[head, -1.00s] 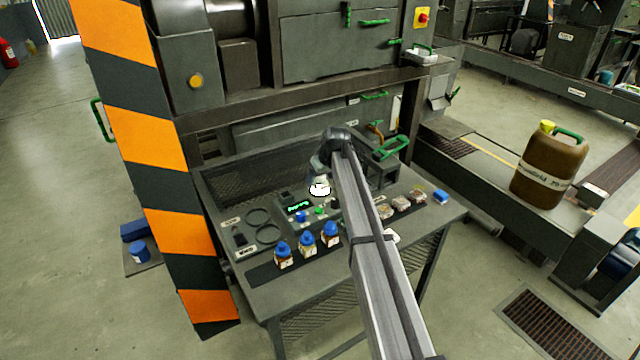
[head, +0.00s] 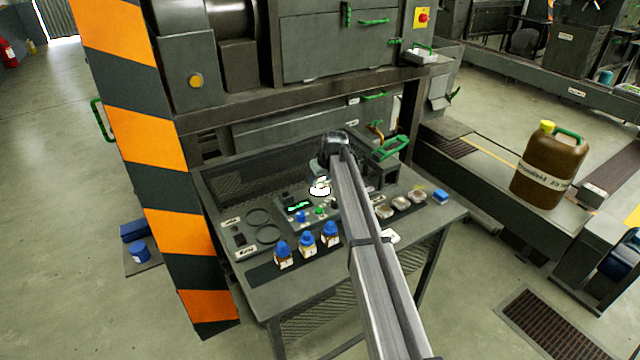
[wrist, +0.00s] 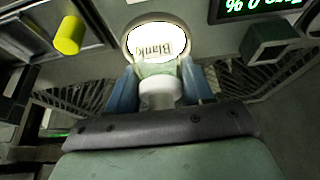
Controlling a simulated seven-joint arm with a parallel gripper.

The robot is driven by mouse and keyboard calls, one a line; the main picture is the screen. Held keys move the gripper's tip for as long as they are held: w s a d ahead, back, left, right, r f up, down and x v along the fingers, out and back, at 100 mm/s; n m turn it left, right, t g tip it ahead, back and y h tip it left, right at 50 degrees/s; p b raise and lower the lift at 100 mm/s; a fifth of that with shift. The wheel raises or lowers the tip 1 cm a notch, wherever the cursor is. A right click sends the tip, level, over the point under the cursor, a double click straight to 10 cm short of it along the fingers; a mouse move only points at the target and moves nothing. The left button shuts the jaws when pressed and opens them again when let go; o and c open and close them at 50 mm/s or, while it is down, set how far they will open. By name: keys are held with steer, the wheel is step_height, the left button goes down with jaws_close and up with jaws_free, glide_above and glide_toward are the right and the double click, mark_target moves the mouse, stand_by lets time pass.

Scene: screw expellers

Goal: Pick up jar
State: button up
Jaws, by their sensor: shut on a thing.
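My gripper (wrist: 160,88) is shut, with its blue fingers on either side of a small jar (wrist: 160,70). The jar looks pale and translucent, with a white cylindrical part towards the palm. Just beyond it in the wrist view is a bright white disc (wrist: 155,42) marked "Blank", upside down. I cannot tell whether the jar touches the disc. In the head view the disc is a glowing white oval (head: 320,189) at the console, just below my gripper (head: 321,176). The held jar is mostly hidden there.
The console has a green-lit display (head: 298,206) and buttons. Three blue-capped bottles (head: 306,244) stand at the table's front. Several small clear containers (head: 401,203) and a blue item (head: 440,196) lie to the right. A striped post (head: 120,115) stands at left. A yellow cylinder (wrist: 69,36) shows in the wrist view.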

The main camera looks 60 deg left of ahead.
steer(key=shift+c, duration=0.2)
steer(key=r, duration=0.6)
steer(key=s+r, duration=0.1)
steer(key=r, duration=0.2)
steer(key=shift+a+r, duration=0.2)
steer(key=shift+r, duration=0.15)
steer(key=s+d+n+g, duration=0.1)
steer(key=s+d, duration=0.1)
steer(key=s, duration=1)
steer(key=s+d+n, duration=0.2)
steer(key=s, duration=1)
steer(key=shift+s+d+f+m+t, duration=0.25)
steer(key=shift+s+d+f+m, duration=1)
steer(key=shift+d, duration=2.8)
steer(key=shift+s+d+f+m+t, duration=0.3)
steer(key=shift+s+d, duration=1.7)
steer(key=shift+d, duration=2)
steer(key=shift+f, duration=4.85)
